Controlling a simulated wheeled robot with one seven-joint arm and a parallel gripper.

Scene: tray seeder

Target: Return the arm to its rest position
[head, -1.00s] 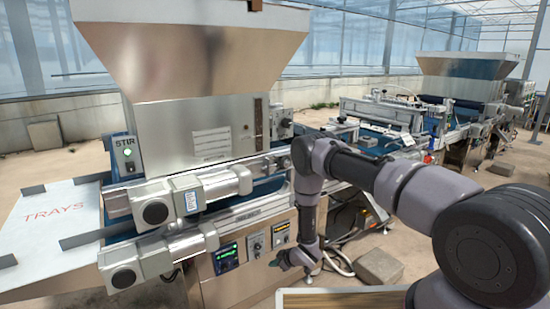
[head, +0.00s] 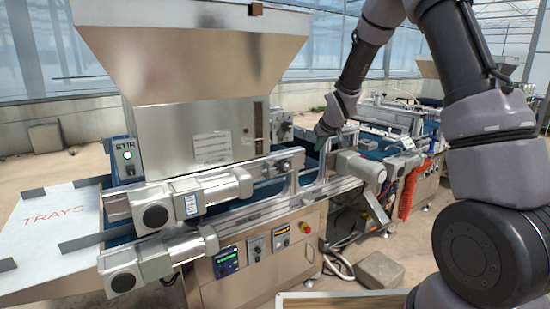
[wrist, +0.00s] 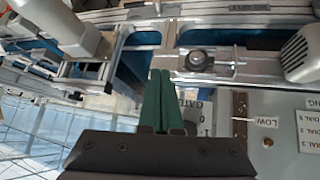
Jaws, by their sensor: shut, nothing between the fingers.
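My gripper (head: 320,143) shows in the head view in front of the seeding machine, at the right side of its big hopper. It points down, with the arm arching above and to the right. In the wrist view, my gripper's two green fingers (wrist: 160,78) lie together, shut and empty. Their tips appear over the machine's metal rail and blue belt; I cannot tell how far apart they are from it.
The hopper (head: 190,50) stands close on the left. Silver motors (head: 200,195) stick out at the front, and a control panel (head: 255,246) sits below. A tray shelf (head: 45,222) is at far left. A concrete block (head: 380,269) lies on the floor.

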